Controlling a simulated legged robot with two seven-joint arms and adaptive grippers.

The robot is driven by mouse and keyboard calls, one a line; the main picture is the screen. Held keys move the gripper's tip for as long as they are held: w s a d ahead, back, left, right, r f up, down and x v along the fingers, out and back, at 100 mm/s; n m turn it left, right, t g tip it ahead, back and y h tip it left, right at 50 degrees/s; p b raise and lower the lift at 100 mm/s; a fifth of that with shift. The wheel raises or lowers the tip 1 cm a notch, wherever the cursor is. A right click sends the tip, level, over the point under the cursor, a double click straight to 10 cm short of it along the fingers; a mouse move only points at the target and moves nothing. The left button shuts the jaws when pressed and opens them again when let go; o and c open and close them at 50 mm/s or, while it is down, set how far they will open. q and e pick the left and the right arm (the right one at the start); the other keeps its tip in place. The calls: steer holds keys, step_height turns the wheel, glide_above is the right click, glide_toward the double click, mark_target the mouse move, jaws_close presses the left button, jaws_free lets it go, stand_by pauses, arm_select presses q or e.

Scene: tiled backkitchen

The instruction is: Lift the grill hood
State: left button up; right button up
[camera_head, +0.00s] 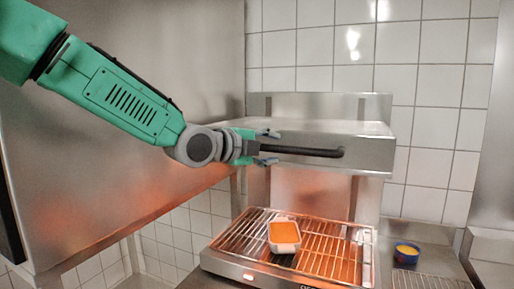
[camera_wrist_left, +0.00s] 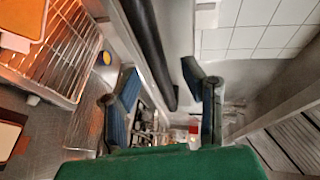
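The grill hood (camera_head: 375,150) is a steel box at the back wall, raised above the grill rack with a clear gap below it. Its black bar handle (camera_head: 305,151) runs across the front and also shows in the left wrist view (camera_wrist_left: 150,45). My left gripper (camera_head: 267,147) is at the left end of the handle, one finger above and one below the bar's level. In the left wrist view the fingers (camera_wrist_left: 163,103) are spread apart, with the handle running into the space ahead between them. I cannot tell whether they touch it. My right gripper is not in view.
The grill rack (camera_head: 340,262) glows orange and bears a white dish (camera_head: 285,237) with orange contents. A small blue and yellow cup (camera_head: 406,253) stands to its right. A large steel panel (camera_head: 130,190) fills the left side under my arm. White tiles cover the back wall.

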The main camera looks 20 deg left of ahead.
arm_select(q)
steer(key=d+v, duration=0.1)
steer(key=v, duration=0.7)
steer(key=shift+s+d+r, duration=0.25)
steer(key=shift+s+r, duration=0.05)
steer(key=shift+s, duration=0.05)
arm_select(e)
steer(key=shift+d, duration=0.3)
